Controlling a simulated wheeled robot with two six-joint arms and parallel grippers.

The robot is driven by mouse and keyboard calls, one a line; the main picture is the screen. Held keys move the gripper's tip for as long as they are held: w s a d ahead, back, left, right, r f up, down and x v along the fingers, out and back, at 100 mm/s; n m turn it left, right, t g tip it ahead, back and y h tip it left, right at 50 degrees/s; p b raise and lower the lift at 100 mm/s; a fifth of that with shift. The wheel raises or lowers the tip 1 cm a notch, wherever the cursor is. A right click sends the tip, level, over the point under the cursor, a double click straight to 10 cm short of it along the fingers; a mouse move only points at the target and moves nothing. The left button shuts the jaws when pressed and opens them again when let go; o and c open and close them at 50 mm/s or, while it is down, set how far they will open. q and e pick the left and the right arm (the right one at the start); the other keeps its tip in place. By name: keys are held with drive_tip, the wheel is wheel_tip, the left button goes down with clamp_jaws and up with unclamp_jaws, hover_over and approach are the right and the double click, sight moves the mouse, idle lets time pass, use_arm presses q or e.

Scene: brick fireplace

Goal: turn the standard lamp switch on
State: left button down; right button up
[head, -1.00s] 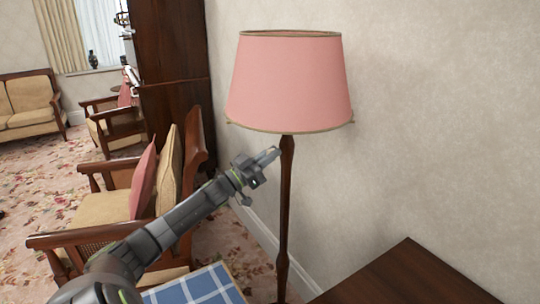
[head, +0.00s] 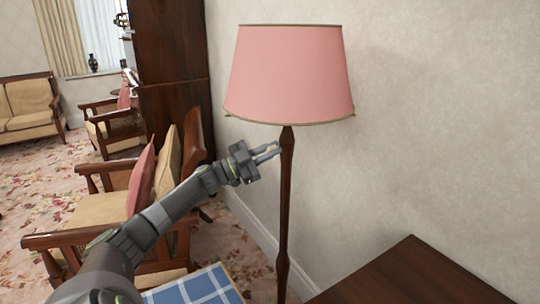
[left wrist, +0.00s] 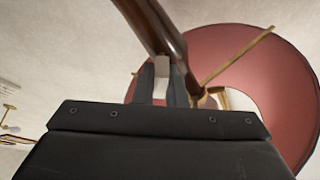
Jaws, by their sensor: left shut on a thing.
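The standard lamp has a pink shade (head: 288,75) with a gold-brown trim and a dark wooden pole (head: 285,205), upright close to the wall. No glow shows in the shade. The left wrist view shows the gripper (left wrist: 163,78) close against the pole (left wrist: 152,22), with the shade's underside (left wrist: 285,75) and brass fittings (left wrist: 238,55) beyond. My right gripper is out of view.
A wooden armchair (head: 105,210) with cushions stands left of the lamp, beneath my left arm. A blue checked cloth (head: 195,287) lies at the bottom, and a dark tabletop (head: 405,280) is at lower right. A tall dark cabinet (head: 170,85) stands behind.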

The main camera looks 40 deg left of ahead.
use_arm(q)
drive_tip(key=m+g, duration=0.1)
drive_tip(key=m, duration=0.1)
drive_tip(key=m+g+h+b, duration=0.1)
drive_tip(key=m, duration=0.1)
drive_tip(key=shift+f+m, duration=0.1)
drive_tip(key=shift+m, duration=0.3)
drive_tip(key=m+g, duration=0.1)
drive_tip(key=m, duration=0.4)
drive_tip(key=shift+g+b, duration=0.3)
drive_tip(key=shift+g, duration=0.1)
drive_tip(key=shift+f+m+g, duration=0.1)
drive_tip(key=shift+m+g, duration=0.2)
drive_tip(key=shift+m, duration=0.3)
drive_tip(key=shift+m+g, duration=0.3)
drive_tip(key=shift+m, duration=0.6)
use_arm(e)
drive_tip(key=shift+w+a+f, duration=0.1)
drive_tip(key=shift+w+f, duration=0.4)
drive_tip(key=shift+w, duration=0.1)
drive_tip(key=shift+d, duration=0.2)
use_arm(q)
drive_tip(key=c, duration=1.5)
unclamp_jaws()
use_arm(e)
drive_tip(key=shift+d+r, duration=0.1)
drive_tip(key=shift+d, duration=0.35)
